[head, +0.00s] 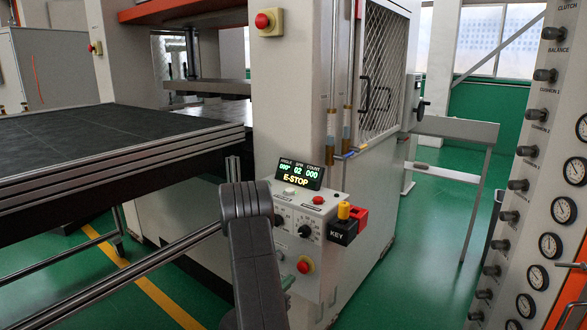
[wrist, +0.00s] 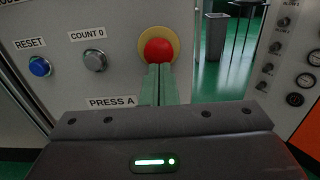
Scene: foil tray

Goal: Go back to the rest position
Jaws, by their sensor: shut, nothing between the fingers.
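My gripper (wrist: 160,68) shows in the wrist view with its two green fingers together and nothing between them. The fingertips are just below a red mushroom button (wrist: 158,48) on a yellow ring, overlapping its lower edge in the picture. I cannot tell whether they touch it. The panel's display (head: 299,173) reads "E-STOP".
In the wrist view a blue RESET button (wrist: 39,66) and a grey COUNT 0 button (wrist: 95,60) are at left. A red key block (head: 358,217) juts from the panel. A dark table (head: 110,130) lies left, a gauge cabinet (head: 545,160) right.

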